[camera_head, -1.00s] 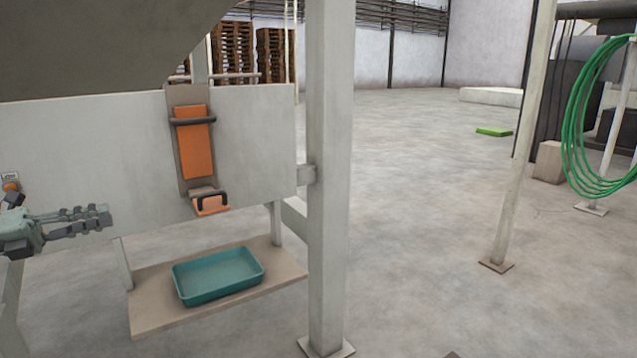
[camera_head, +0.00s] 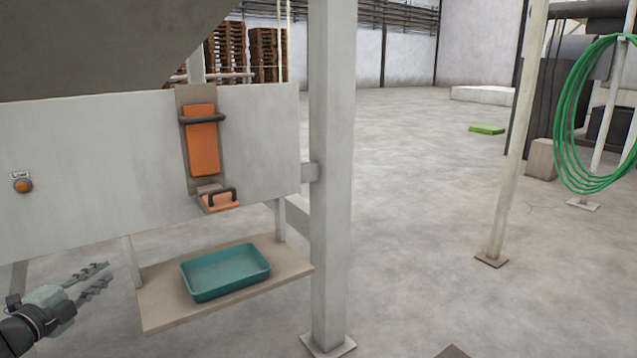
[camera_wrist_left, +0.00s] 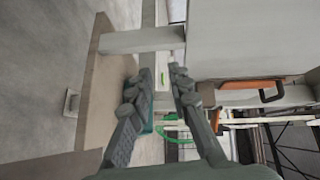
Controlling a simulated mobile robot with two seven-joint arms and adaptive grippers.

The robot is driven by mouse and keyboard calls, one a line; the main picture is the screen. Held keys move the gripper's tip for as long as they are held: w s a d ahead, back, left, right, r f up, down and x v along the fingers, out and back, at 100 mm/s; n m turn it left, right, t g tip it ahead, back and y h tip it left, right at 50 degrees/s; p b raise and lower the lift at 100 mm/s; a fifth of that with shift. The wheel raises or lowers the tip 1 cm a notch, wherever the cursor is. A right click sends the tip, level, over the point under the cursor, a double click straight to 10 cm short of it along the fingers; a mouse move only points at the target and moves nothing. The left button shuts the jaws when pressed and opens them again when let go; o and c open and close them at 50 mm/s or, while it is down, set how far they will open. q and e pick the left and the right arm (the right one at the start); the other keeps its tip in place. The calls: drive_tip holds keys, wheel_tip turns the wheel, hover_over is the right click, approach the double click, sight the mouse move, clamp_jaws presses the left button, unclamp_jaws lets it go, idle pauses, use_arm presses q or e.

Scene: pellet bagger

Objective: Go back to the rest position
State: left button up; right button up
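My left gripper (camera_head: 105,276) is at the lower left of the head view, below the white panel and left of the low shelf. Its two fingers are apart with nothing between them; the gap also shows in the left wrist view (camera_wrist_left: 160,72). It touches nothing that I can see. My right gripper is not in view. The orange slide gate (camera_head: 202,148) with its dark handle is on the panel (camera_head: 90,150), above and right of the gripper. A teal tray (camera_head: 226,272) stands on the shelf (camera_head: 160,312) and looks empty.
An orange button (camera_head: 22,186) is on the panel's left part. A thick white post (camera_head: 331,180) stands right of the shelf. A thinner post (camera_head: 510,150) and a green hose coil (camera_head: 570,120) are farther right. The floor between the posts is open.

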use_arm(q)
drive_tip(key=s+a+f+n+g+y, duration=0.2)
drive_tip(key=s+f+n+g+y, duration=0.15)
drive_tip(key=s+f, duration=0.25)
drive_tip(key=s+a+f+n+g+y, duration=0.2)
drive_tip(key=s+a+f+n+y, duration=0.15)
drive_tip(key=s+f, duration=0.3)
drive_tip(key=s+f+n+g+y, duration=0.1)
drive_tip(key=s+f+n+g, duration=0.2)
drive_tip(key=s, duration=0.6)
drive_tip(key=s+f+n+g+y, duration=0.1)
drive_tip(key=s+f+g, duration=0.35)
drive_tip(key=s, duration=0.35)
drive_tip(key=s+d+f+n+h, duration=0.2)
drive_tip(key=d+f, duration=0.2)
drive_tip(key=d, duration=0.5)
drive_tip(key=s+d+f+n+h, duration=0.1)
drive_tip(key=d+f, duration=0.3)
drive_tip(key=d, duration=0.5)
drive_tip(key=s+d+f+n+h, duration=0.2)
drive_tip(key=d+f, duration=0.3)
drive_tip(key=d, duration=0.4)
drive_tip(key=shift+s+d+n+g+h, duration=0.2)
drive_tip(key=shift+s+n+g+h, duration=0.1)
drive_tip(key=shift+s, duration=0.55)
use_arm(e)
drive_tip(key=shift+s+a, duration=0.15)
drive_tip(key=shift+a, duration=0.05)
use_arm(q)
drive_tip(key=shift+f, duration=0.1)
